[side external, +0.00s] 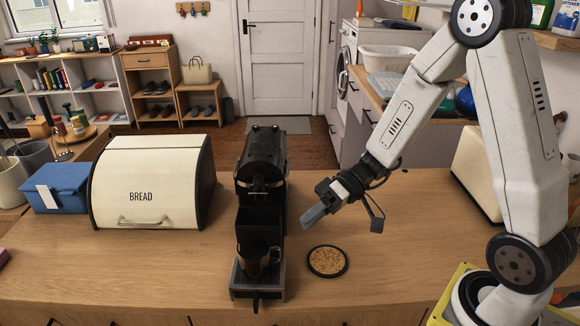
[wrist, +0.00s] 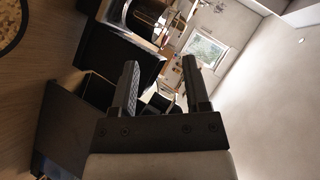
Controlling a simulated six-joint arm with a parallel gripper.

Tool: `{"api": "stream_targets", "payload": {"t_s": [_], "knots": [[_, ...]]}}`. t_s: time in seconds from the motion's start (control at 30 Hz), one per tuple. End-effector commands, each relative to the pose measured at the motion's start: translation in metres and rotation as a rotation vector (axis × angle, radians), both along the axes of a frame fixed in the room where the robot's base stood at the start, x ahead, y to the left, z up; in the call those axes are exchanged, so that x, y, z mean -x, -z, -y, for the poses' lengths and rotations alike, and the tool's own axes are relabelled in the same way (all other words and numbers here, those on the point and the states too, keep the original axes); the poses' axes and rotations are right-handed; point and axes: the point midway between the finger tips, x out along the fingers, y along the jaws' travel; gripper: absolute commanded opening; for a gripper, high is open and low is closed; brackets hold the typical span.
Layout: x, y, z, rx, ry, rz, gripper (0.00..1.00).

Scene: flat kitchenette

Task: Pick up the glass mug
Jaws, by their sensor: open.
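The glass mug (side external: 252,264) is dark and see-through, and stands on the drip tray (side external: 262,294) at the front of a black coffee machine (side external: 263,165). My gripper (side external: 312,217) is to the right of the machine, above the counter, higher than the mug and apart from it. In the wrist view the two fingers (wrist: 162,82) are spread, with nothing held between them. Dark parts of the machine show beyond them in the wrist view (wrist: 118,55). I cannot make out the mug clearly there.
A round cork coaster (side external: 327,261) lies right of the machine, below my gripper. A cream bread box (side external: 150,180) and a blue box (side external: 62,187) stand to the left. A cream appliance (side external: 478,172) stands at the right. The front left counter (side external: 130,265) is clear.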

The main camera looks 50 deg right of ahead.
Motion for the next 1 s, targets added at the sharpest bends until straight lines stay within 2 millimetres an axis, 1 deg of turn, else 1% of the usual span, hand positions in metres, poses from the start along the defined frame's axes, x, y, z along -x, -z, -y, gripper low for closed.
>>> {"api": "stream_targets", "payload": {"t_s": [0.2,0.5,0.87,1.0], "knots": [[-0.001,0.000,-0.002,-0.003,0.001,0.006,0.60],[-0.006,0.009,-0.020,-0.002,0.000,0.004,0.60],[-0.007,0.011,-0.026,-0.001,0.000,0.004,0.60],[-0.009,0.014,-0.034,-0.001,-0.001,0.003,0.60]]}}
